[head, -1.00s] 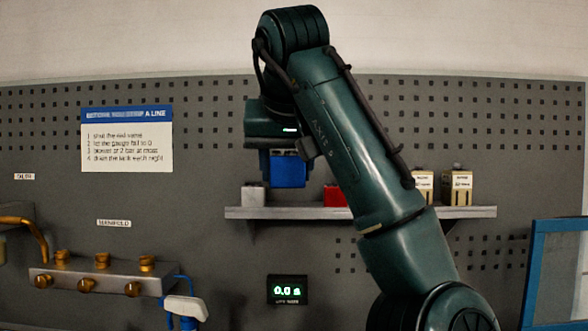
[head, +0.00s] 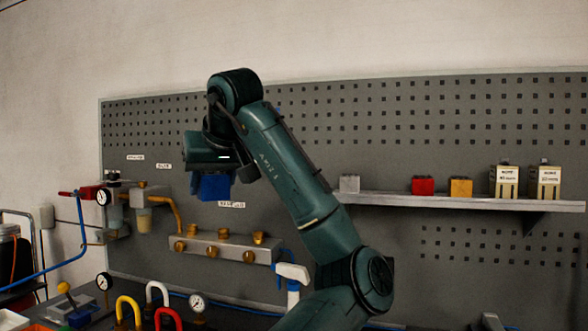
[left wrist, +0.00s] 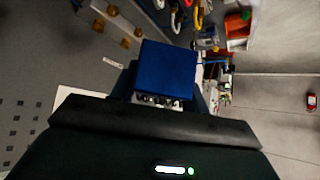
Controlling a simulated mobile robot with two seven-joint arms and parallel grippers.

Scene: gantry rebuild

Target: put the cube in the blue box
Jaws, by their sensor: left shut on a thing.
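A blue cube (head: 214,188) hangs under my left gripper (head: 212,174), which is shut on it. The cube is in the air, in front of the pegboard and above the left part of the manifold as seen in the head view. In the left wrist view the blue cube (left wrist: 167,70) sits between the fingers of my left gripper (left wrist: 162,98), with its blue face toward the camera. I cannot make out a blue box in either view now. My right gripper is not in view.
A shelf (head: 400,198) holds grey, red and yellow cubes and two cartons. A manifold (head: 232,246) with brass knobs lies below the held cube. Coloured shackles (head: 158,293) and gauges stand at the lower left. The air left of the gripper looks clear.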

